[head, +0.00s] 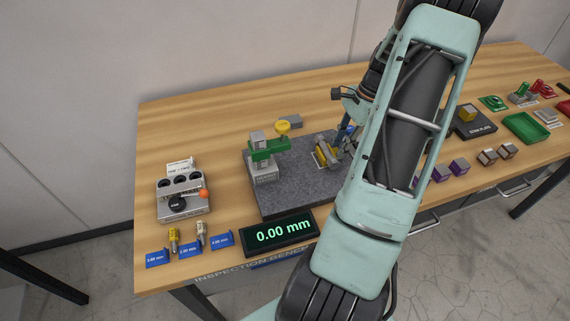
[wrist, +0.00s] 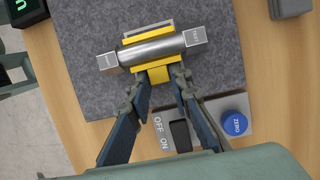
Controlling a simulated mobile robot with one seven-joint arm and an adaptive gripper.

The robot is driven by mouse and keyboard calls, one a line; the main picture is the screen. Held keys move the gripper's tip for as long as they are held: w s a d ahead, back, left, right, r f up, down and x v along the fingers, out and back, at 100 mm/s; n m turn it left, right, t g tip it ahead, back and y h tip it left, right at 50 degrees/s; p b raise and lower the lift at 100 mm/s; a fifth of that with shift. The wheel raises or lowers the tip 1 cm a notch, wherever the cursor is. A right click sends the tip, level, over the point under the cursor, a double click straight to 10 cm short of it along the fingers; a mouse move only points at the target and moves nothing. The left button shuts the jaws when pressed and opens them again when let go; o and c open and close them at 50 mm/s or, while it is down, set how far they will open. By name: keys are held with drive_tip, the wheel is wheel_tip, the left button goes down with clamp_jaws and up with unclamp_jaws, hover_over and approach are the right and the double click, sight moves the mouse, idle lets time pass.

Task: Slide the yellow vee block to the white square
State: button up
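The yellow vee block (wrist: 131,41) lies on the dark granite plate, with a steel cylinder (wrist: 150,48) with square ends resting across it. The vee block also shows in the head view (head: 321,154), partly behind my arm. My arm hides much of the gripper in the head view.
A green gauge stand (head: 266,152) stands on the granite plate (head: 290,195), left of the block. A display (head: 281,232) reads 0.00 mm at the plate's front. A switch box with a blue ZERO button (wrist: 235,123) sits beside my right finger.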

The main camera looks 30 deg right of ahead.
drive_tip(key=shift+o, duration=1.4)
drive_tip(key=shift+p+v, duration=2.15)
drive_tip(key=shift+v, duration=0.85)
drive_tip(key=shift+a, duration=0.1)
drive_tip(key=shift+r, duration=0.1)
drive_tip(key=v, duration=1.1)
drive_tip(key=shift+r, duration=0.4)
